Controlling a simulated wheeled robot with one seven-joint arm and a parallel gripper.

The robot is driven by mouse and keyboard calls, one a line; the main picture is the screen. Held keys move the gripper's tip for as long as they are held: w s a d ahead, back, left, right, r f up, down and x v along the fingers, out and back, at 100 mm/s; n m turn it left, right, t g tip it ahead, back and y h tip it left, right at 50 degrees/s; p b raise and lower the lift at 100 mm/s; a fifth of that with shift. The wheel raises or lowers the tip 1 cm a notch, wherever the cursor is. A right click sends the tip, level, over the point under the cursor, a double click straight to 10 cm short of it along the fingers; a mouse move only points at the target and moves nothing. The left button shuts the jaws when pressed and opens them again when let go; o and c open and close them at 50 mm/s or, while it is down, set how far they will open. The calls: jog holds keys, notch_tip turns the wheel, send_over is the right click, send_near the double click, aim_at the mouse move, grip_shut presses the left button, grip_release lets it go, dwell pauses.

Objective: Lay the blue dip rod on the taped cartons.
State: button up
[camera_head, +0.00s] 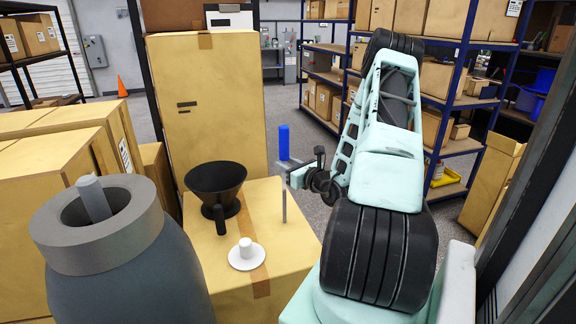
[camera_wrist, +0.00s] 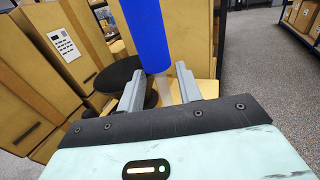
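The blue dip rod (camera_head: 284,140) has a blue upper part and a thin grey lower part. It stands upright in my gripper (camera_head: 287,164), near the right edge of the taped carton top. In the wrist view the blue part (camera_wrist: 147,30) rises between the fingertips of my gripper (camera_wrist: 160,78), and the grey part shows between the fingers. The fingers appear closed around the rod. The taped cartons (camera_head: 285,240) have a brown tape strip across the top. I cannot tell whether the rod's lower tip touches them.
A black funnel-shaped dripper (camera_head: 216,183) and a white disc with a knob (camera_head: 246,254) occupy the carton top. A dark grey vessel (camera_head: 130,265) with a grey rod in its mouth stands at front left. A tall carton (camera_head: 215,110) rises behind. Bare carton top lies right of the dripper.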

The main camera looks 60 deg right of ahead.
jog(key=shift+r, duration=0.1)
jog(key=b+v, duration=0.4)
jog(key=v, duration=0.8)
dwell(0.4)
